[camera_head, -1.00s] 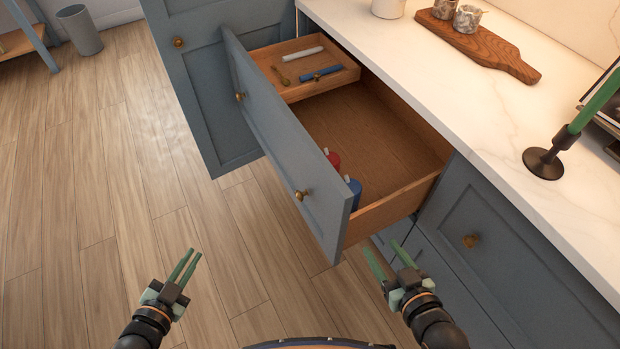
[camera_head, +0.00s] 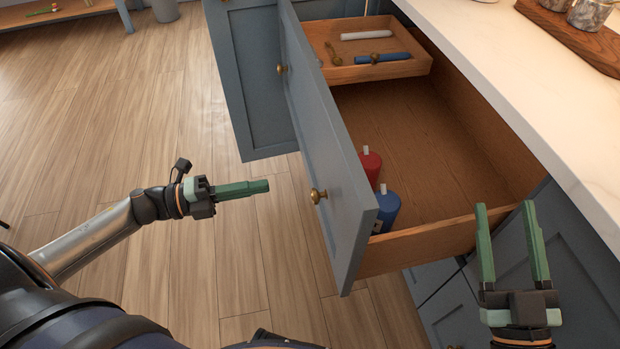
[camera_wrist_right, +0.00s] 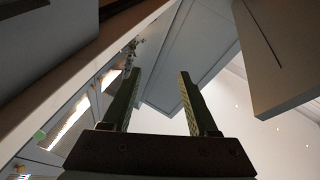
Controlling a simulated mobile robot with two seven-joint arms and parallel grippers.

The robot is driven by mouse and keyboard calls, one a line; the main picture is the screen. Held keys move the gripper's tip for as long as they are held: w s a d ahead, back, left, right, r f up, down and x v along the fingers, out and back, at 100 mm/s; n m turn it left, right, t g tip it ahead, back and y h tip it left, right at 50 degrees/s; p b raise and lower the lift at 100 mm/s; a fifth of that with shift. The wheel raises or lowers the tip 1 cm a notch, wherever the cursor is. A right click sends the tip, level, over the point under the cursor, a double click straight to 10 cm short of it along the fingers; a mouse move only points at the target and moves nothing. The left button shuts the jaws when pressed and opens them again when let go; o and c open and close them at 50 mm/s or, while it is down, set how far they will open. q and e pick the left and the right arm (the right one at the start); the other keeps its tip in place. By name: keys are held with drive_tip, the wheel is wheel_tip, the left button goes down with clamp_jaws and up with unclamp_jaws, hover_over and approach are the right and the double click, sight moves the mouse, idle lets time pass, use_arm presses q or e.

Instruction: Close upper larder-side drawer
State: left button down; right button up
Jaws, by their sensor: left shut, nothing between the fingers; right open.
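The upper drawer (camera_head: 334,159) is pulled well out from the cabinet, its blue-grey front facing left with two brass knobs. The nearer knob (camera_head: 318,195) is close to my left gripper; the other knob (camera_head: 281,69) is further back. My left gripper (camera_head: 267,186) is shut and empty, pointing right at the drawer front, apart from it. My right gripper (camera_head: 506,207) is open and empty, at the drawer's near right side by the cabinet. In the right wrist view my right gripper's fingers (camera_wrist_right: 156,85) are spread with nothing between them.
A marble counter (camera_head: 540,105) is at right. A tall cabinet door (camera_head: 262,90) stands behind the drawer front.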

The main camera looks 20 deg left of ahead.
sight(323, 175)
use_arm(q)
drive_tip(key=b+x, duration=0.1)
drive_tip(key=x, duration=0.9)
drive_tip(key=shift+w+d, duration=0.15)
drive_tip(key=shift+w, duration=0.05)
use_arm(e)
drive_tip(key=s+r+n+t+y, duration=0.1)
drive_tip(key=s+r+n+y, duration=0.2)
drive_tip(key=r, duration=0.3)
drive_tip(key=shift+s+a+r+t+y, duration=0.2)
drive_tip(key=shift+a+r+t+y, duration=0.1)
drive_tip(key=shift+y, duration=0.2)
